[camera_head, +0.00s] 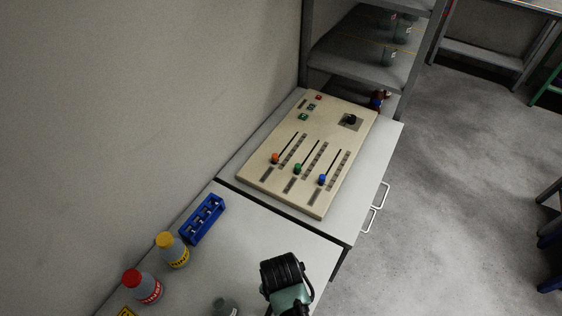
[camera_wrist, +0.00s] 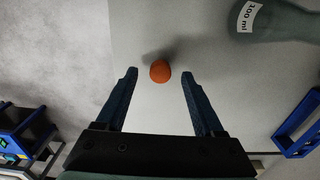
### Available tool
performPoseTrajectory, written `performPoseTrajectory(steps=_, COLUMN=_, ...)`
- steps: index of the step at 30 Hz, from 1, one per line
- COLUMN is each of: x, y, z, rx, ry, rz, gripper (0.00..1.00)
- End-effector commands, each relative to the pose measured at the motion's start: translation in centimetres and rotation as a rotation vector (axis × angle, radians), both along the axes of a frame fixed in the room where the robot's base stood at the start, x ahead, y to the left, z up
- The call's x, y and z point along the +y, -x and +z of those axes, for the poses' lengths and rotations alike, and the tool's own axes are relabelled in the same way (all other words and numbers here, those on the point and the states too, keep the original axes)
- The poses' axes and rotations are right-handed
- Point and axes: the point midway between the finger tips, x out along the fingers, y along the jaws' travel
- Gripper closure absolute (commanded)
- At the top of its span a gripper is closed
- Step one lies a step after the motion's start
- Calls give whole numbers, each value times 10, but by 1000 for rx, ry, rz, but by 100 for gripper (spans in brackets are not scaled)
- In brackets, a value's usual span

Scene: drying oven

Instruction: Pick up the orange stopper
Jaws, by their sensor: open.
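The orange stopper (camera_wrist: 160,71) shows in the wrist view as a small rounded piece on the light grey table top. My gripper (camera_wrist: 160,74) is open, with its two dark blue fingers on either side of the stopper in the picture and a gap to each. Nothing is held between the fingers. Whether the fingertips are at the stopper's height cannot be told. In the head view my arm's wrist (camera_head: 286,280) is at the bottom, over the near table, and the stopper does not show there.
A blue rack (camera_head: 203,218), a yellow-capped bottle (camera_head: 172,252) and a red-capped bottle (camera_head: 146,288) stand along the wall.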

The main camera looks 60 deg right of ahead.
Motion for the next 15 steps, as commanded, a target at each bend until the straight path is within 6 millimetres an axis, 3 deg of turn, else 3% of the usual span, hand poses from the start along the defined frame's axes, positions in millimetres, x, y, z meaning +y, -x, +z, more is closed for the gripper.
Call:
performPoseTrajectory(steps=4, x=0, y=0, z=-14, rx=1, ry=0, rz=0, gripper=30)
performPoseTrajectory(steps=12, x=0, y=0, z=-16, rx=-1, ry=1, rz=1, gripper=30)
performPoseTrajectory(steps=15, x=0, y=0, z=-16, rx=-1, ry=1, rz=1, gripper=48)
